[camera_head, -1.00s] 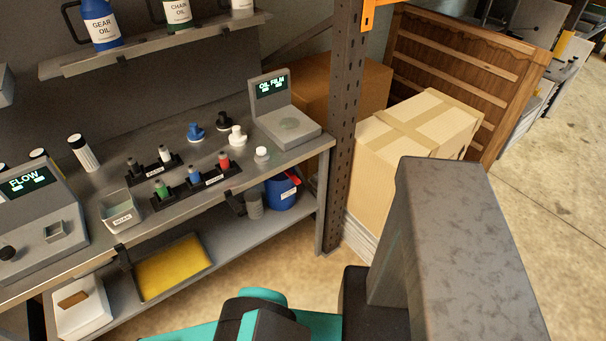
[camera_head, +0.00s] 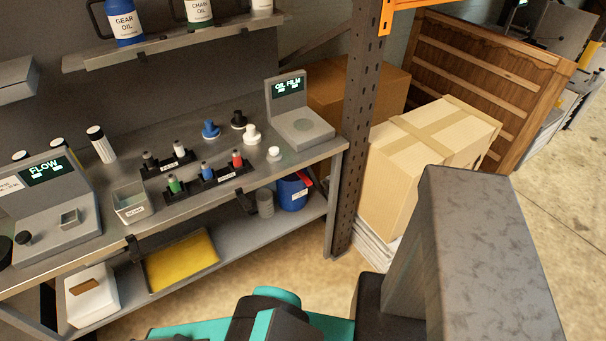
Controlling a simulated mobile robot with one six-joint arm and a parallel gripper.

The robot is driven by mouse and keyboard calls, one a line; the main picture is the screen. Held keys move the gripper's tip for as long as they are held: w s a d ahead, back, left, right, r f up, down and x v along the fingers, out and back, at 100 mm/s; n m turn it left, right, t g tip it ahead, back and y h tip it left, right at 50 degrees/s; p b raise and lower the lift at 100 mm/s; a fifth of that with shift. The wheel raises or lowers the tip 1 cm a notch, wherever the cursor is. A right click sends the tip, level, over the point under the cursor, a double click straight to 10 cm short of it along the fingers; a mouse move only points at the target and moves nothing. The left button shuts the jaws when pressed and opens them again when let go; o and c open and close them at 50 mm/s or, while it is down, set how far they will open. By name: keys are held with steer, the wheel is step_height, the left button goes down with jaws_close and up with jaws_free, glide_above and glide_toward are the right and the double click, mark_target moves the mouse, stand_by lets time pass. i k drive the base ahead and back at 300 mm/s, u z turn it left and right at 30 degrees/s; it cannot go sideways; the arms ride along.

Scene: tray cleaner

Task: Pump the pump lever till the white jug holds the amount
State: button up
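I see no white jug and no pump lever that I can identify in the head view. A blue jug labelled GEAR OIL (camera_head: 125,24) and a container labelled CHAIN OIL (camera_head: 199,11) stand on the upper shelf, cut by the top edge. The bench holds a grey FLOW device (camera_head: 62,220) with a lit display and dark knob at the left. My gripper is not in view; grey, black and teal parts at the bottom look like my own body.
The bench (camera_head: 185,210) carries racks of small coloured bottles, loose stoppers and a clear bin (camera_head: 131,203). The lower shelf holds a yellow tray (camera_head: 183,261), a white box (camera_head: 91,294) and a blue bucket (camera_head: 292,194). A post (camera_head: 360,130) and cardboard box (camera_head: 425,160) stand right; floor is bare.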

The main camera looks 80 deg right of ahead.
mark_target(300, 173)
steer(key=u, duration=1.1)
steer(key=k, duration=0.15)
steer(key=z, duration=3.35)
steer(key=k, duration=0.6)
steer(key=z, duration=0.25)
steer(key=i, duration=0.45)
steer(key=u, duration=0.05)
